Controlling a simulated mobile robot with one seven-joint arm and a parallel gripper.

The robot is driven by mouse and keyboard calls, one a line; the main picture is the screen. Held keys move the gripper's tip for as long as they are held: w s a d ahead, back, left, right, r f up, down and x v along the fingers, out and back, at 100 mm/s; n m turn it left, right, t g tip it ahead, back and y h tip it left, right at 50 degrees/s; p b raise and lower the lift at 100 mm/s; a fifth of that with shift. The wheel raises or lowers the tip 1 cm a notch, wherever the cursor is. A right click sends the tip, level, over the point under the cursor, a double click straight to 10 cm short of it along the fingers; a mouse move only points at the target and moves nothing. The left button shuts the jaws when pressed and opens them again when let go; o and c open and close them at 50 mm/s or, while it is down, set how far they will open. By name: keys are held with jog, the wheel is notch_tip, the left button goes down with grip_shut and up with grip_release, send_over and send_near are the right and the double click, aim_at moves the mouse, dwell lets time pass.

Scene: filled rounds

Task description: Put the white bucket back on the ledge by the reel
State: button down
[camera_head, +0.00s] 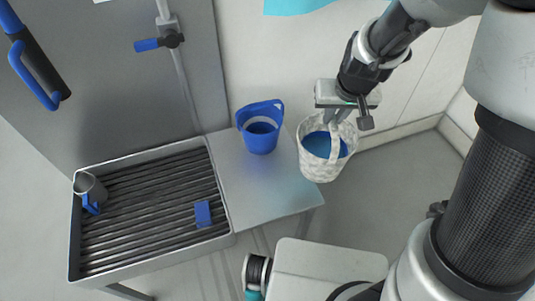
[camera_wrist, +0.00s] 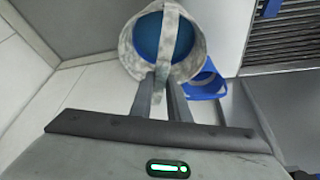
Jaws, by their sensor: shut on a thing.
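The white bucket (camera_head: 324,170) is mottled white, upright, with a blue surface visible inside. My gripper (camera_head: 338,118) is shut on the bucket's arched handle, above its opening. In the wrist view the bucket (camera_wrist: 129,46) hangs just beyond my fingertips (camera_wrist: 161,86), its handle strap crossing the opening. In the head view the bucket overlaps the right edge of a grey ledge (camera_head: 268,191); whether it touches the ledge I cannot tell. I cannot make out a reel for certain.
A blue bucket (camera_head: 261,138) stands at the back of the ledge, left of the white one. Left of the ledge is a slatted metal tray (camera_head: 150,255) holding a metal jug (camera_head: 88,184) and a small blue block (camera_head: 203,213). The ledge's front is clear.

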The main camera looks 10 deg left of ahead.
jog(key=s+a+f+n+y+b, duration=0.1)
jog(key=a+f+n+b, duration=0.15)
jog(key=a, duration=0.65)
jog(key=s+a+f+n+y+b, duration=0.1)
jog(key=s+a+f+n+b, duration=0.15)
jog(key=a, duration=0.65)
notch_tip(320, 180, down, 11)
jog(key=m+b, duration=0.1)
jog(key=b, duration=0.1)
jog(key=shift+w+a+r+g, duration=0.2)
jog(key=shift+w+g, duration=0.1)
jog(key=shift+w, duration=0.15)
jog(key=shift+f+b, duration=0.2)
jog(key=shift+b, duration=0.15)
jog(key=c, duration=1.7)
grip_release()
jog(key=shift+s+d, duration=0.1)
